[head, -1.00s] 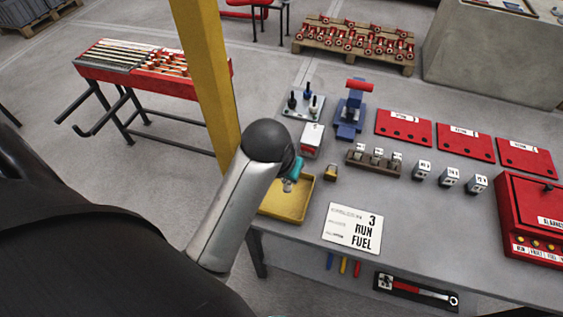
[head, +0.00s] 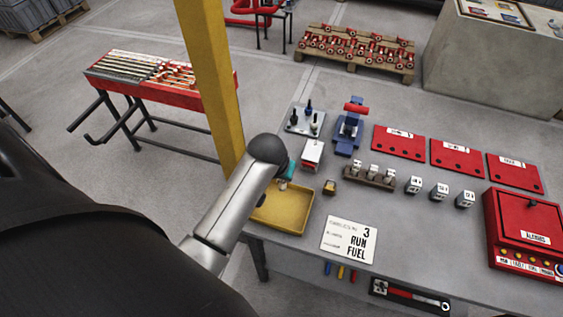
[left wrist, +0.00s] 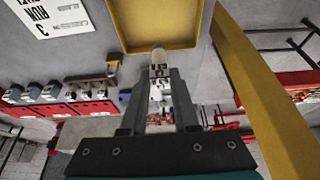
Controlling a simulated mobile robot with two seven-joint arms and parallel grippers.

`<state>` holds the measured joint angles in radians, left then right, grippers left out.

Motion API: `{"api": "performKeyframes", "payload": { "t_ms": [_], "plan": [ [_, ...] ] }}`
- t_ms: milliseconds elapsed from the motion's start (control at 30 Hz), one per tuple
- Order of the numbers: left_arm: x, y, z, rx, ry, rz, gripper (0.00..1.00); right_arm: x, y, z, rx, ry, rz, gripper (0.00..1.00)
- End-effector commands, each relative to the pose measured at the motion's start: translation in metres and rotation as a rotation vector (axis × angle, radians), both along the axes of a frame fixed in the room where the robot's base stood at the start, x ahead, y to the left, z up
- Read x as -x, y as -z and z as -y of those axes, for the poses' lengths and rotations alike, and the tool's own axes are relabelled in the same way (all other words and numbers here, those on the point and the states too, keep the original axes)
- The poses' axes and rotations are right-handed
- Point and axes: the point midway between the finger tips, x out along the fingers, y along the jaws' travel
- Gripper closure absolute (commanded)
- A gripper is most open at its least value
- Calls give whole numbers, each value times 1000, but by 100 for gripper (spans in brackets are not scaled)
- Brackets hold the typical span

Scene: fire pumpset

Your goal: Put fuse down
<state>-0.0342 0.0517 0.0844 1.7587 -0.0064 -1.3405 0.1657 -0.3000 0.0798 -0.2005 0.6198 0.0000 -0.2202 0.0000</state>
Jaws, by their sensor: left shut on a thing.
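My left gripper (head: 284,180) is shut on a small pale cylindrical fuse (left wrist: 159,70). In the left wrist view the fuse sits upright between the two grey fingers, with a darker band near its tip. In the head view it is mostly hidden by the gripper, with only a small pale bit showing. The yellow tray (head: 280,217) lies at the left end of the grey table, and the gripper is over its back part. The tray's floor looks empty where it shows. I cannot tell the gap between fuse and tray. My right gripper is not in view.
A yellow post (head: 208,75) stands close to my left arm. A brass padlock (head: 329,187), a red-and-white box (head: 312,154) and a "3 RUN FUEL" card (head: 348,240) lie near the tray. A rack (head: 368,180) holds several pale pieces.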

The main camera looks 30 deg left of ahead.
Motion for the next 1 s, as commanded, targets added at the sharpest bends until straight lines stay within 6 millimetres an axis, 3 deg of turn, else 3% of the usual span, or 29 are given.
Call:
{"api": "performKeyframes", "payload": {
  "t_ms": [100,300,467,700,1000],
  "plan": [
    [1,35,1,1,0,-5,100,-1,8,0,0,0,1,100],
    [0,68,0,-1,1,1,100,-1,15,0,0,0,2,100],
    [0,78,0,-1,1,1,100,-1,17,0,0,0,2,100],
    [0,109,0,-1,1,-1,100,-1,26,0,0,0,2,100],
    [0,111,0,-1,1,2,100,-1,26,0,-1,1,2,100]
  ]
}}
